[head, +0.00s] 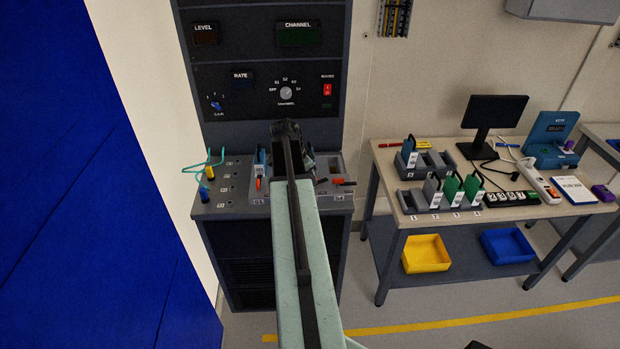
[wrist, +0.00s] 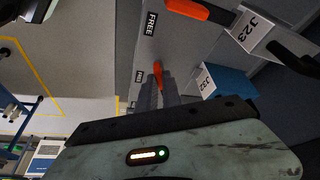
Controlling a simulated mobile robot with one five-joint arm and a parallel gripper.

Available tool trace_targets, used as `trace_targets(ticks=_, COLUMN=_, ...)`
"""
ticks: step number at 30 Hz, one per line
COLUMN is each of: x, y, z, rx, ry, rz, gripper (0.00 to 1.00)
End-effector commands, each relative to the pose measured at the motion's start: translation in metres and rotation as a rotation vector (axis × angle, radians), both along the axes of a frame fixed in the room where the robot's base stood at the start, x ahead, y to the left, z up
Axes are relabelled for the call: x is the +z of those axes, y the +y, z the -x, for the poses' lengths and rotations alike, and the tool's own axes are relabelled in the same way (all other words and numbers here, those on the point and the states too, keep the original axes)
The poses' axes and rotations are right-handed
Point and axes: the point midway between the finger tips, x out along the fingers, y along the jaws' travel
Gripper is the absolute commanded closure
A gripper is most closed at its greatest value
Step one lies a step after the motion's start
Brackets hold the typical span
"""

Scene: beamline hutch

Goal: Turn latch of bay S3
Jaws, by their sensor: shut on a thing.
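My gripper (wrist: 159,92) is shut on a small orange latch (wrist: 158,72), which stands up between its two grey fingertips in the wrist view. The latch sits on the grey bay panel (wrist: 185,55). In the head view my arm covers the middle of the bay unit, and the gripper is mostly hidden at its far end. The label S4 shows at the unit's right end; no S3 label is readable, so I cannot confirm the held latch's bay. Another orange latch (wrist: 187,9) lies farther along the panel.
In the head view, an instrument rack (head: 265,90) rises behind, and a table (head: 403,232) with several modules stands right. Floor between is clear.

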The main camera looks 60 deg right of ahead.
Motion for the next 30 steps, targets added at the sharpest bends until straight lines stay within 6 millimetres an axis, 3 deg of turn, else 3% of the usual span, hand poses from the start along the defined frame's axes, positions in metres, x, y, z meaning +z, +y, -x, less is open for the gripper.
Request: trace_targets(ticks=30, x=0.0001, y=0.0002, z=0.0054, rx=0.899, ry=-0.001, rz=-0.001, gripper=1.0)
